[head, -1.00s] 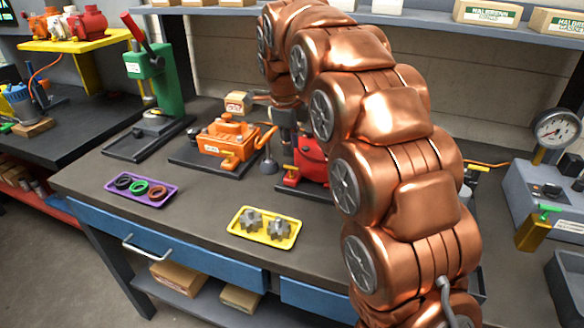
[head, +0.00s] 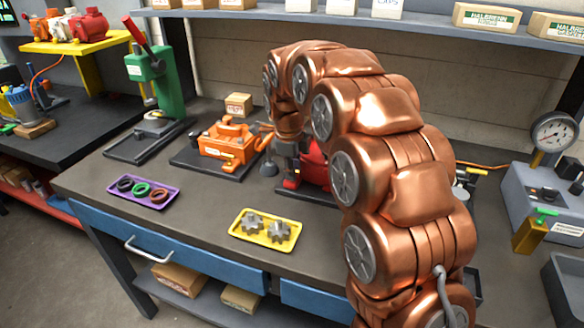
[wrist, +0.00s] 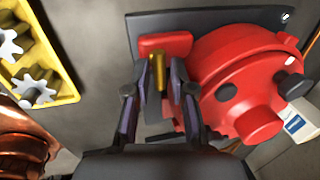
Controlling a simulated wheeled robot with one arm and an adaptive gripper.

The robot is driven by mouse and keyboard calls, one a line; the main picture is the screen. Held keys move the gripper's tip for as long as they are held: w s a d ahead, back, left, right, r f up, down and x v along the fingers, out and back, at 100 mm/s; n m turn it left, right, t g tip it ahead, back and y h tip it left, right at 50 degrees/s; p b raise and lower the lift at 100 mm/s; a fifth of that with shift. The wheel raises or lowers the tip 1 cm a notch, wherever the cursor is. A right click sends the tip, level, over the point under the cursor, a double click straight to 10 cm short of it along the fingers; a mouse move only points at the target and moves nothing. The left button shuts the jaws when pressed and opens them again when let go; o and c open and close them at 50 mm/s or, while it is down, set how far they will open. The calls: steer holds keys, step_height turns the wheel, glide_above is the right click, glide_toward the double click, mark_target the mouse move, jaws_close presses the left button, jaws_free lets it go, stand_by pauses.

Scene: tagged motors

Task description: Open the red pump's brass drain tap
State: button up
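The red pump (head: 316,168) stands on a dark base plate on the workbench, largely hidden behind my arm in the head view. In the wrist view the red pump (wrist: 245,70) fills the right side, its round housing beside a red block. The brass drain tap (wrist: 157,70) is a short upright bar in this view, by the pump's left side. My gripper (wrist: 159,78) is at the tap, one finger on each side of it, with the fingers apart. I cannot tell whether either finger touches the brass. In the head view the tap is hidden.
An orange pump (head: 228,143) on its own plate stands left of the red pump. A yellow tray (head: 264,240) with grey gears lies in front, and a purple tray (head: 145,204) with rings lies further left. A green press (head: 155,85) stands at the back left. A gauge unit (head: 545,190) is at right.

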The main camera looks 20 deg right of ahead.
jaws_close()
